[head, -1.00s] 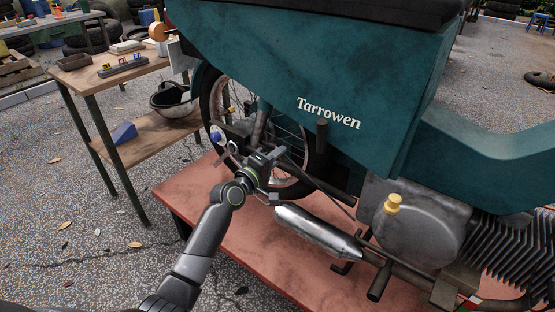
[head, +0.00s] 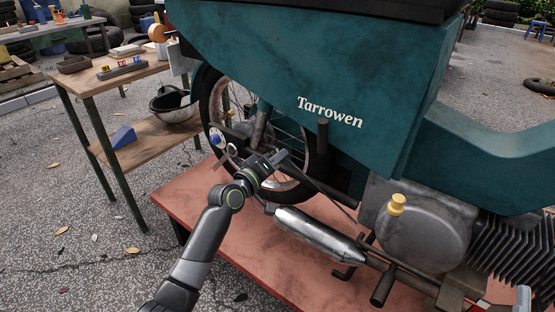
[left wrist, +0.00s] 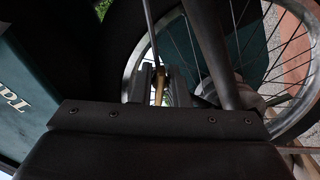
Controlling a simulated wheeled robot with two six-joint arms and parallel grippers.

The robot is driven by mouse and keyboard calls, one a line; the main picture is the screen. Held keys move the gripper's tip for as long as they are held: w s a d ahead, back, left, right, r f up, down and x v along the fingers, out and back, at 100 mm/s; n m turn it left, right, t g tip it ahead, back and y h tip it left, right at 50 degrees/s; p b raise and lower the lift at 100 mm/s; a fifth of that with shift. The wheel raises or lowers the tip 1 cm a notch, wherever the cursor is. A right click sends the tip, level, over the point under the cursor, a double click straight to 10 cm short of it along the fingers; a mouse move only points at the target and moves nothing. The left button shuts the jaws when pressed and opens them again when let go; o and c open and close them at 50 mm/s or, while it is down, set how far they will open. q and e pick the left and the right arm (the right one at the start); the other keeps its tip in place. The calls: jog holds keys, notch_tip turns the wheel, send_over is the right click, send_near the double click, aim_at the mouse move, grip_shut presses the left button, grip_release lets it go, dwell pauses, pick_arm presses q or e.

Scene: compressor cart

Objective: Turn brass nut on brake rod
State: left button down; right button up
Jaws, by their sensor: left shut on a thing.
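My left gripper (head: 278,160) is beside the rear wheel (head: 222,110) of the teal motorcycle (head: 290,65). In the left wrist view its two fingers (left wrist: 158,86) are shut on the brass nut (left wrist: 159,84), a small gold-coloured piece between them. The thin brake rod (left wrist: 150,32) runs up from the nut in that view. In the head view the gripper hides the nut, and the rod (head: 328,190) slopes down to the right. My right gripper is not in view.
The motorcycle stands on a red platform (head: 245,240). A silver exhaust (head: 315,235) lies right of my left arm, and a yellow cap (head: 397,204) is on the engine. A wooden workbench (head: 145,72) with a helmet (head: 172,104) on its lower shelf stands at left.

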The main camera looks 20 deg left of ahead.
pick_arm(q)
jog(key=shift+f, duration=0.15)
jog(key=c, duration=1.6)
grip_release()
jog(key=shift+o, duration=0.2)
jog(key=shift+s, duration=0.1)
